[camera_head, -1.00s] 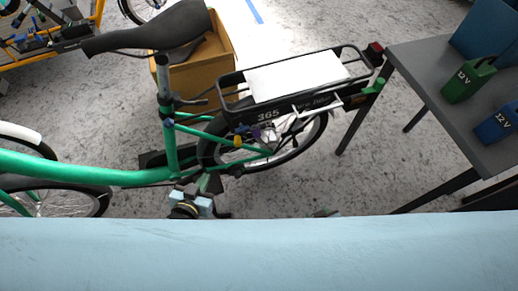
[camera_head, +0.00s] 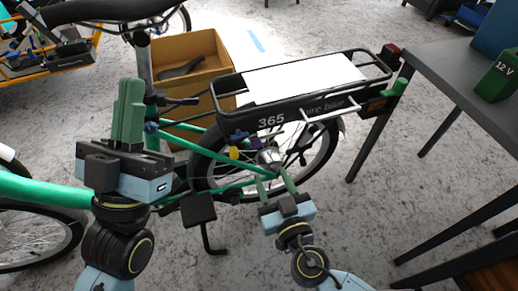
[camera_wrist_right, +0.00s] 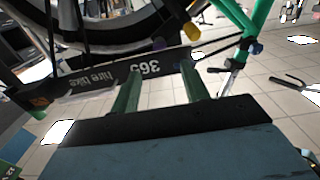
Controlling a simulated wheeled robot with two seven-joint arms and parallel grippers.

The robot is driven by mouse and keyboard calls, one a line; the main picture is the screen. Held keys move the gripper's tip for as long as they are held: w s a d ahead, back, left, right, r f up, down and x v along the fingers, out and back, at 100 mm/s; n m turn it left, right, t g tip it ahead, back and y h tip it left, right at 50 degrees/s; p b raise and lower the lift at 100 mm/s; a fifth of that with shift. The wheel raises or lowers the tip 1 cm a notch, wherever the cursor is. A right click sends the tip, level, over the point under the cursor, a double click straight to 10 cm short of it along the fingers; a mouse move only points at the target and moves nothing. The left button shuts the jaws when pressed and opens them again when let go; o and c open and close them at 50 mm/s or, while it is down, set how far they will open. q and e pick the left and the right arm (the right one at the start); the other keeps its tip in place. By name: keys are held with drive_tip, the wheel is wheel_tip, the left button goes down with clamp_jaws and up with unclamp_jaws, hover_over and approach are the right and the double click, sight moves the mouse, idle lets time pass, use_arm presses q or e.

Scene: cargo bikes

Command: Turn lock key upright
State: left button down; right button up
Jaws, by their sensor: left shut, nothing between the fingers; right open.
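Beside the rear wheel, below the "365" end of the green bike's black rack (camera_head: 290,105), sit a small blue part (camera_head: 238,134), a yellow part (camera_head: 234,153) and a purple part (camera_head: 256,143). I cannot tell which is the lock key, or its angle. The yellow part (camera_wrist_right: 159,43) also shows in the right wrist view. My right gripper (camera_head: 275,178) is open and empty, below and to the right of these parts; its green fingers (camera_wrist_right: 160,68) are spread apart. My left gripper (camera_head: 130,82) is shut and empty, fingers up, in front of the seat post.
A brown box (camera_head: 190,52) stands behind the bike. The rear wheel (camera_head: 322,160) is just beyond my right gripper. A grey table (camera_head: 465,75) with a green 12 V battery (camera_head: 497,78) stands at the right. A pedal (camera_head: 198,208) hangs between my arms.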

sight(259, 148)
drive_tip(key=x, duration=1)
drive_tip(key=shift+w+f, duration=0.1)
drive_tip(key=shift+w, duration=0.05)
drive_tip(key=c, duration=1)
